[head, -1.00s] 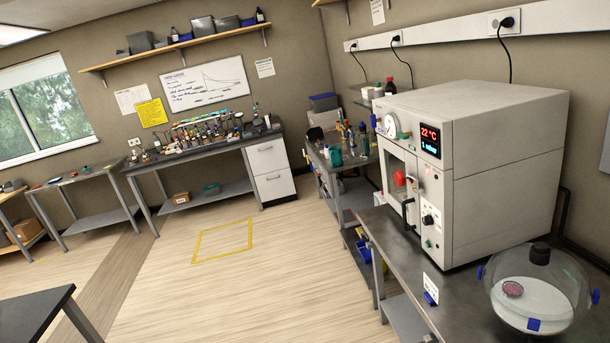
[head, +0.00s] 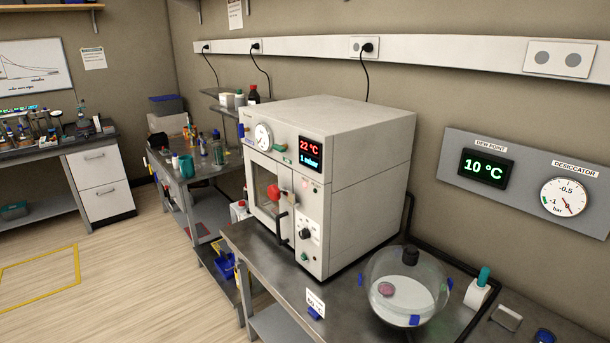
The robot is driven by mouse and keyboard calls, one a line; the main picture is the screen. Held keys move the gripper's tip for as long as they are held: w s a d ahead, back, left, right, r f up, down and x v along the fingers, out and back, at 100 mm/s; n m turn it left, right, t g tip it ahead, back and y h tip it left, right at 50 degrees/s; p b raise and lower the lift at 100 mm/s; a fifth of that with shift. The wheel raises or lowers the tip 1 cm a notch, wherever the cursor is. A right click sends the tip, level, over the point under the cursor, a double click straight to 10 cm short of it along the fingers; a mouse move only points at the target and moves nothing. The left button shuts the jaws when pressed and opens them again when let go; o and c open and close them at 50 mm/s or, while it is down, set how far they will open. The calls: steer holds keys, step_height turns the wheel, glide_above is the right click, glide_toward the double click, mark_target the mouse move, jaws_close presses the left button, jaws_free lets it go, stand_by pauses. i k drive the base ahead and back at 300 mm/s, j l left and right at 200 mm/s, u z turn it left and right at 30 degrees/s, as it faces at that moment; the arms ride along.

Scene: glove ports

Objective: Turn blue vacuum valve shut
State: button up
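My gripper is not in view. A dark blue round part (head: 543,336) is cut by the bottom edge at the right of the bench; I cannot tell whether it is the blue vacuum valve. A white block with a teal upright handle (head: 484,276) stands right of the desiccator. The glass desiccator (head: 408,287) has a black knob, blue clips and a pink item on its white plate. The oven (head: 340,180) has a dial gauge, a red and blue display reading 22 °C and 1 mbar, and small coloured controls on its front.
The metal bench (head: 345,285) carries the oven and desiccator. A wall panel (head: 530,190) shows dew point 10 °C and a desiccator gauge. A small label card (head: 315,301) stands at the bench's front edge. Open floor (head: 140,255) lies to the left.

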mark_target(241, 131)
steer(key=i+j+u, duration=0.35)
steer(key=i, duration=0.9)
steer(key=i+l+u, duration=0.2)
steer(key=i+u, duration=0.15)
steer(key=i, duration=0.95)
